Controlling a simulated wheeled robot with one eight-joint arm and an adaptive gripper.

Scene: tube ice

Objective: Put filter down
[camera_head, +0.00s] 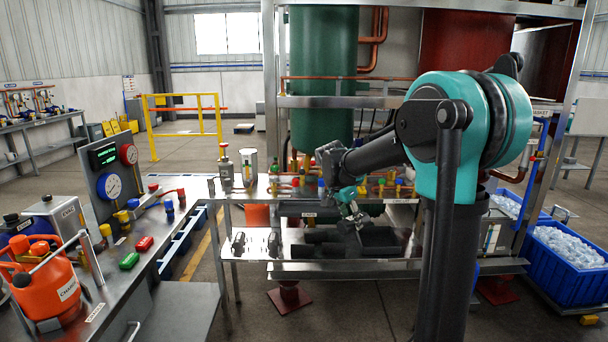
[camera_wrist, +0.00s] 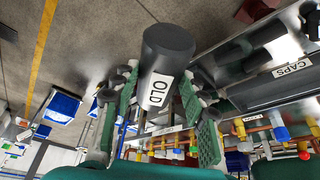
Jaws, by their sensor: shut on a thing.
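The filter (camera_wrist: 168,48) is a dark grey cylinder with a white label reading OLD. It sits between the green-padded fingers of my gripper (camera_wrist: 163,112) in the wrist view, and the gripper is shut on it. The filter is too small there to make out clearly beside the fingers. Dark cylinders (camera_head: 320,237) lie on the lower shelf, left of the tray.
The bench's upper level (camera_head: 235,186) carries valves, brass fittings and a metal canister (camera_head: 249,165). A control bench with gauges and an orange jug (camera_head: 50,285) stands at left. Blue crates of ice (camera_head: 568,280) stand at right. Floor in front is open.

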